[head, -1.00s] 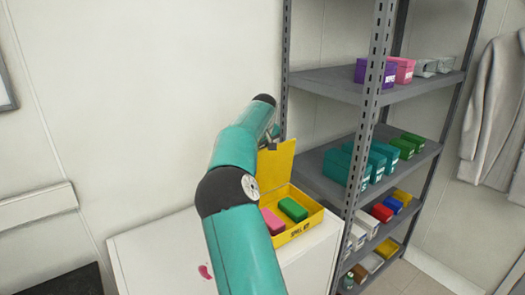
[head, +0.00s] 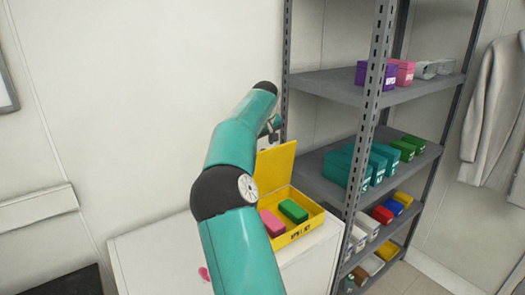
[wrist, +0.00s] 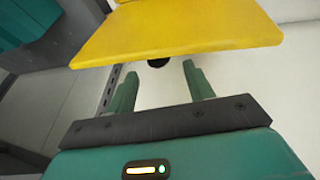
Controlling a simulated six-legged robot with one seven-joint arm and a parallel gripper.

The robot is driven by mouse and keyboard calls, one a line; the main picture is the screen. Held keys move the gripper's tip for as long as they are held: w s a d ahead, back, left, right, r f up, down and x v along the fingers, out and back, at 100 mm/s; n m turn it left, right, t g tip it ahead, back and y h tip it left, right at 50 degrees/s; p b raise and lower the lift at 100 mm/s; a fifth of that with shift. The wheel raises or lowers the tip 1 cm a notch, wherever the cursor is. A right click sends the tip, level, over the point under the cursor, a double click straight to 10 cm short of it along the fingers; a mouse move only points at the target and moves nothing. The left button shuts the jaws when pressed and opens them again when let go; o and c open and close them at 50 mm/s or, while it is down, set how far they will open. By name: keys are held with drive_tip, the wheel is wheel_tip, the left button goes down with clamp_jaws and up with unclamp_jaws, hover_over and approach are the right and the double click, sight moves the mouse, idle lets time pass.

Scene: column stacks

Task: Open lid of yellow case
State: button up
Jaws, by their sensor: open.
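The yellow case (head: 299,232) sits on a white cabinet with its lid (head: 275,168) standing up, open. A pink block (head: 272,223) and a green block (head: 293,210) lie inside. In the wrist view the yellow lid (wrist: 180,35) spans the top, just beyond the fingertips. My gripper (wrist: 157,85) is open, with a gap between its two teal fingers and nothing held. In the head view my gripper is partly hidden behind my arm, near the top of the lid. I see no contact between the fingers and the lid.
A grey metal shelf unit (head: 330,85) with several coloured boxes stands close on the right. A wall is behind.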

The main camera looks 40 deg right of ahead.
drive_tip(key=v, duration=0.8)
drive_tip(key=shift+r, duration=0.15)
drive_tip(key=shift+a, duration=0.1)
